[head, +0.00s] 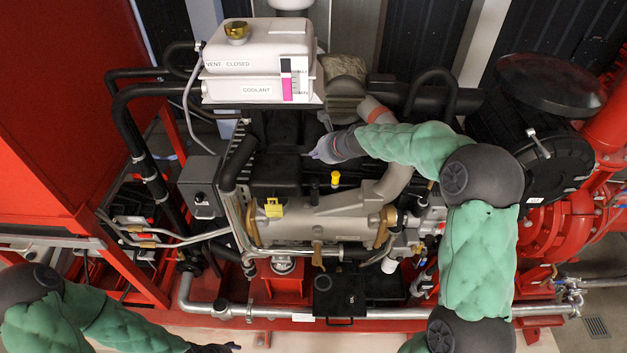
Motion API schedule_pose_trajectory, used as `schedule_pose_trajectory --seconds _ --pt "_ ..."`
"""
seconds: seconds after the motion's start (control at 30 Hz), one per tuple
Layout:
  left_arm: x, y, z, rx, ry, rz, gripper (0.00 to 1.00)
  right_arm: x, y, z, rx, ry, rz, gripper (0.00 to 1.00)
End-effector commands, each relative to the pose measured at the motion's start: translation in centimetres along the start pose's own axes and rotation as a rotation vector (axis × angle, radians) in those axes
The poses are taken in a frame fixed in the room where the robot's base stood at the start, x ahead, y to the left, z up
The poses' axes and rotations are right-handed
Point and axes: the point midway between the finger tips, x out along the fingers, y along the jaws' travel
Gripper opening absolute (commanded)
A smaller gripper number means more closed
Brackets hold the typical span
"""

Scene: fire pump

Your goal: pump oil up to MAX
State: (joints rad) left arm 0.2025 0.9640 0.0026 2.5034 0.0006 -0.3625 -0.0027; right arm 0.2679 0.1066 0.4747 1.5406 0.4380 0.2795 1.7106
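A grey engine block (325,222) fills the middle of the head view. A small yellow-topped part (335,179) stands upright on it, and a yellow square piece (273,208) sits at its left. I cannot tell which part is the oil pump, and I can make out no oil level mark. My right gripper (316,152) is over the back of the engine, pointing left, above and slightly left of the yellow-topped part and apart from it. Its fingers are too small to read. My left gripper (222,347) is at the bottom edge, partly cut off.
A white coolant tank (262,50) with a gold cap (237,31) and a pink level scale (288,88) stands behind. Black hoses (135,128) run at left, beside a grey box (200,186). Red pump housing (545,232) is at right. A metal pipe (225,309) crosses the front.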

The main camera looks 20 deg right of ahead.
Motion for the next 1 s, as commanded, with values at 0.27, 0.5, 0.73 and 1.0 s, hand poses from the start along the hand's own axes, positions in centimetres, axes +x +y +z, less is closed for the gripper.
schedule_pose_trajectory --seconds 0.27,0.5,0.73,1.0 --pt "0.7 -0.2 0.0 0.0 0.0 0.0 0.63 0.5 0.2 -0.5 -0.001 0.0 0.0 0.0" --pt "2.7 -1.0 -0.1 0.0 0.0 0.0 0.63 1.9 0.8 -1.8 -0.001 0.0 0.001 0.0" --pt "5.2 -1.9 -0.2 0.0 0.0 0.0 0.63 3.5 1.4 -3.3 -0.002 0.001 0.001 0.0" --pt "7.7 -2.8 -0.3 0.0 0.0 0.0 0.63 5.4 2.2 -5.2 -0.001 0.001 0.001 0.0"
